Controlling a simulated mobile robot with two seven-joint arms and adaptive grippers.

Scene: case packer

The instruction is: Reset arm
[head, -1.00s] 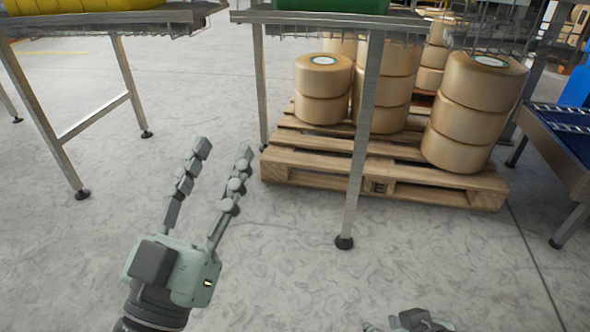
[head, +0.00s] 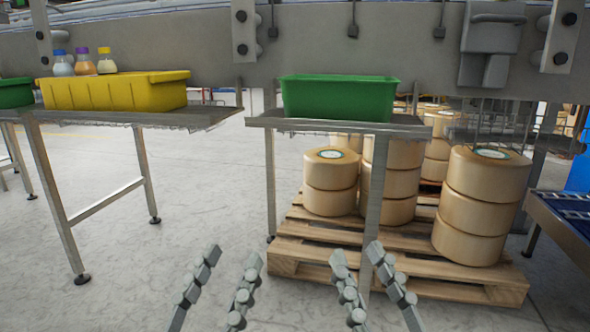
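My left gripper (head: 232,252) is at the bottom of the head view, left of the middle. Its two segmented grey fingers stand apart with nothing between them. My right gripper (head: 356,250) is to its right, in front of a table leg and the pallet. Its fingers are also spread and hold nothing. The fingers of both grippers point up and away from me. Both palms and wrists are below the frame.
A green bin (head: 338,98) and a yellow bin (head: 115,92) sit on metal stands ahead. Three small bottles (head: 84,63) stand behind the yellow bin. Stacked tape-like rolls (head: 468,210) rest on a wooden pallet (head: 430,270). A blue roller conveyor (head: 565,220) is at right.

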